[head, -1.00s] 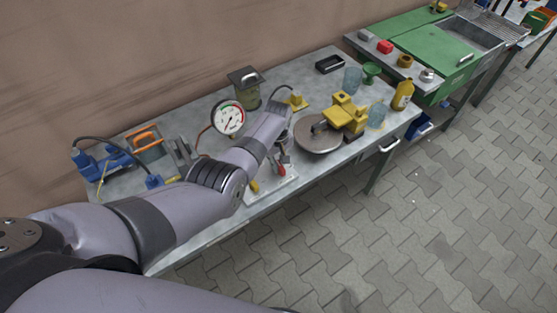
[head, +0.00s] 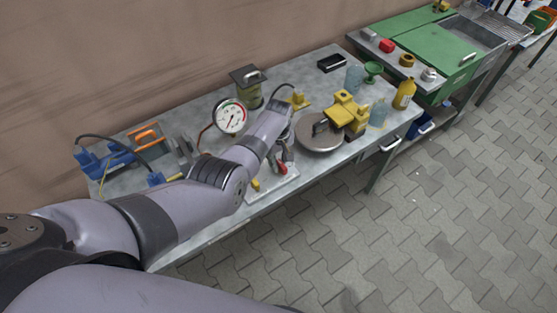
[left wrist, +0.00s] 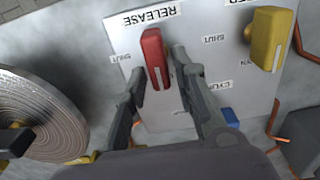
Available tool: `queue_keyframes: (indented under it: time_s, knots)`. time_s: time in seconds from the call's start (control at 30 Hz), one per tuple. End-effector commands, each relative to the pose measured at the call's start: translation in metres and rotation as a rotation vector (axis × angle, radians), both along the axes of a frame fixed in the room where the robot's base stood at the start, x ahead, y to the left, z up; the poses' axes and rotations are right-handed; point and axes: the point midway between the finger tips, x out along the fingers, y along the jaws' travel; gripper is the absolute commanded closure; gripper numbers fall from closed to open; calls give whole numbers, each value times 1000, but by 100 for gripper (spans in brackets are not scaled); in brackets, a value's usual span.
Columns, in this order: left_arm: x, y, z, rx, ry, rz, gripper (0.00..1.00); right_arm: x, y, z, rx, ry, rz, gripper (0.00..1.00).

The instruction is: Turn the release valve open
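The release valve has a red handle (left wrist: 155,58) on a pale panel (left wrist: 208,100) in the left wrist view. A "RELEASE" label stands above it and a "SHUT" label to its left, both upside down. The handle lies nearly upright in the picture, slightly tilted. My left gripper (left wrist: 160,66) is open, with one finger on each side of the handle and small gaps showing. In the head view the red handle (head: 282,169) shows just below my left gripper (head: 286,152); the arm partly hides the panel. My right gripper is not in view.
A yellow valve handle (left wrist: 268,38) is to the right of the red one. A round metal disc (head: 318,134) with yellow blocks stands right of the panel. A pressure gauge (head: 229,116) stands behind my arm. Blue hose fittings (head: 100,160) lie at the left.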

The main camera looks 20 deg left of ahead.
Motion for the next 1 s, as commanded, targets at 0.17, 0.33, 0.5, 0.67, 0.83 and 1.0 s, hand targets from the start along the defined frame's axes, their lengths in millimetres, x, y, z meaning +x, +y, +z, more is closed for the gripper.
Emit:
queue_keyframes:
  time_s: [0.17, 0.33, 0.5, 0.67, 0.83, 1.0]
  knots:
    - [-1, 0, -1, 0, 2, -1, 65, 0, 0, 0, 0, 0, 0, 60]
    - [-1, 0, -1, 0, 3, -1, 65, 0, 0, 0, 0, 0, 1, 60]
    - [-1, 0, 4, 0, 2, -2, 65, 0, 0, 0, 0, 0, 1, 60]
    - [0, 0, 19, -1, -1, -1, 65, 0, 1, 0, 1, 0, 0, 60]
    - [0, 0, 48, 0, -2, 0, 65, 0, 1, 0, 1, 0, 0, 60]
    - [0, 0, 82, -1, -3, -1, 65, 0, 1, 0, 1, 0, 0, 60]
